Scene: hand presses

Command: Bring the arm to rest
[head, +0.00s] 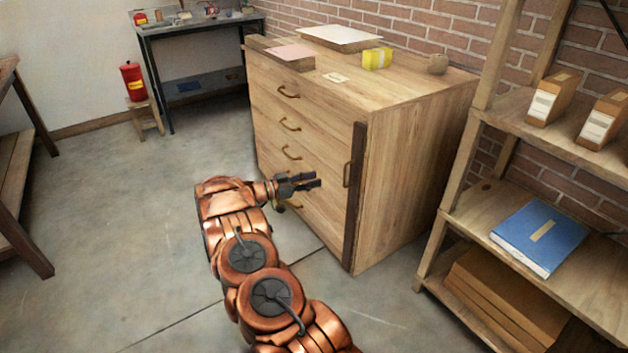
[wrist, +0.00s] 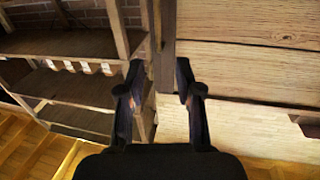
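My copper-coloured arm (head: 247,255) reaches up from the bottom of the head view, bent at its joints. My gripper (head: 316,180) is dark and points right, in front of the lower drawers of a wooden cabinet (head: 415,165). In the wrist view my gripper (wrist: 160,67) has its two fingers apart with nothing between them. A dark vertical bar (wrist: 165,50) on the cabinet shows beyond the fingertips. I cannot tell the exact gap between gripper and cabinet.
An open wooden shelf (head: 478,200) with binders and a blue folder (head: 540,236) stands right of the cabinet. A workbench (head: 195,25) and a red extinguisher (head: 133,82) are at the back left. The grey floor (head: 110,220) left of my arm is clear.

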